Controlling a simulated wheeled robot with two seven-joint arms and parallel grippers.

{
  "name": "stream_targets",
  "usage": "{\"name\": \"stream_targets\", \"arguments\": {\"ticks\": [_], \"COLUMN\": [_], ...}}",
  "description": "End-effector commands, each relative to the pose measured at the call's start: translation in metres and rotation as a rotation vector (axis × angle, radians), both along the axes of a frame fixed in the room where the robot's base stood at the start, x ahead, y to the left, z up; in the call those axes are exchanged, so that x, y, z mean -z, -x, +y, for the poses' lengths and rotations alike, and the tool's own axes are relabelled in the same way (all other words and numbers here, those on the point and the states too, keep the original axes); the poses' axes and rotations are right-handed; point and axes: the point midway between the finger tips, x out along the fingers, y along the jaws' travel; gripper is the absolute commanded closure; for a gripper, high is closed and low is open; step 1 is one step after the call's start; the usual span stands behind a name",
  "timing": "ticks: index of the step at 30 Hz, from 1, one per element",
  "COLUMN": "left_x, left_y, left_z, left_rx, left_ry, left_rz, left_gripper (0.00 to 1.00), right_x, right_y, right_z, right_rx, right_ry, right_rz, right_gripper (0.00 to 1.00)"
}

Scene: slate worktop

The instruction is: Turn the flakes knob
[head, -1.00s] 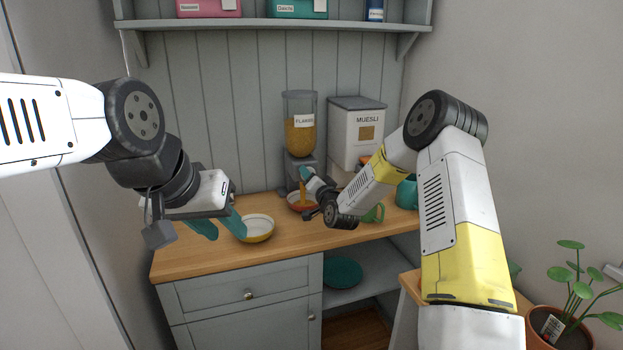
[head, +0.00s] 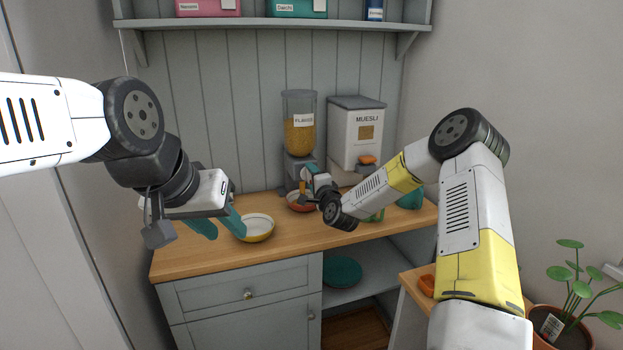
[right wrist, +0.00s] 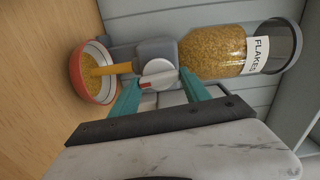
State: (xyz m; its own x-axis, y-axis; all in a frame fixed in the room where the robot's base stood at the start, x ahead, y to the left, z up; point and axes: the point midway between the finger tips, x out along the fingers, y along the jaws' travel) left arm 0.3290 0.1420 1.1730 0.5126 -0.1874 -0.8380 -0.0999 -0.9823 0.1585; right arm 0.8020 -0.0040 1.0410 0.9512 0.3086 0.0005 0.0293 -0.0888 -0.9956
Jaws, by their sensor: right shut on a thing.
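The flakes dispenser (head: 299,133) stands at the back of the wooden counter, with golden flakes in its clear hopper. Its white knob with a red mark (right wrist: 158,74) shows in the right wrist view. My right gripper (right wrist: 160,90) is shut on the knob, one teal finger on each side. A stream of flakes (right wrist: 112,69) runs from the spout into the red-orange bowl (right wrist: 104,92), which holds flakes. That bowl (head: 296,205) is partly hidden by my right gripper (head: 306,183) in the head view. My left gripper (head: 219,229) is open and empty, left of the yellow bowl.
The yellow bowl (head: 258,229) sits empty on the counter (head: 200,255). A muesli dispenser (head: 356,135) stands right of the flakes dispenser. A green mug (head: 376,215) and a teal vessel (head: 410,199) are partly behind my right arm. The counter's front left is clear.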

Motion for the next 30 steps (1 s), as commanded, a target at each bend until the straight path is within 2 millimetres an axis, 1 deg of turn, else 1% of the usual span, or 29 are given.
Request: {"name": "stream_targets", "arguments": {"ticks": [1,16,17,18,20,30], "left_x": [0.0000,0.0000,0.0000,0.0000,0.0000,0.0000], "left_y": [0.0000,0.0000,0.0000,0.0000,0.0000,0.0000], "left_z": [0.0000,0.0000,0.0000,0.0000,0.0000,0.0000], "left_rx": [0.000,0.000,0.000,0.000,0.000,0.000], "left_ry": [0.000,0.000,0.000,0.000,0.000,0.000], "left_rz": [0.000,0.000,0.000,0.000,0.000,0.000], "left_gripper": [0.64,0.64,0.64,0.64,0.64,0.64], "right_x": [0.0021,0.0021,0.0022,0.0021,0.0018,0.0008], "right_y": [0.0008,0.0010,0.0009,0.0008,0.0007,0.0019], "right_z": [0.0001,0.0007,0.0006,0.0007,0.0005,-0.0004], "right_rx": [-0.001,-0.002,-0.002,-0.002,-0.002,-0.001], "right_ry": [-0.008,-0.023,-0.023,-0.023,-0.023,-0.023], "right_rz": [0.007,0.012,0.012,0.012,0.012,0.010], "right_gripper": [0.86,0.86,0.44,0.36,0.24,0.24]}}
